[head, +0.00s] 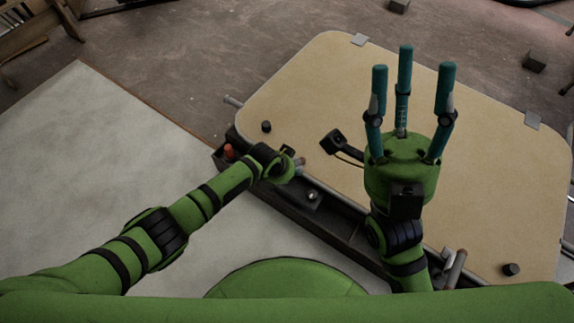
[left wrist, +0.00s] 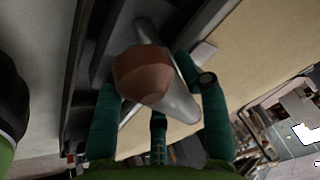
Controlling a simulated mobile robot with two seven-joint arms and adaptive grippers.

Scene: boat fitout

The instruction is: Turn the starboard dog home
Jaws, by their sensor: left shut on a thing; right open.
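The tan hatch panel (head: 300,85) lies on a dark frame (head: 345,235) in the head view. My left gripper (head: 288,162) is at its near left edge, closed around a metal dog handle (head: 300,162). In the left wrist view, the brown rounded end of this handle (left wrist: 142,74) and its grey metal arm (left wrist: 182,100) sit between the teal fingers of my left gripper (left wrist: 158,105). Another metal dog handle (head: 455,268) stands at the near right edge, beside my right forearm. My right gripper (head: 408,85) is open and empty above the panel, its three fingers spread apart.
Black knobs sit on the panel at the left (head: 266,126) and near right (head: 511,269). An orange-red piece (head: 228,151) stands at the frame's left end. A pale sheet (head: 90,150) covers the floor at left. Small dark blocks (head: 534,62) lie beyond the panel.

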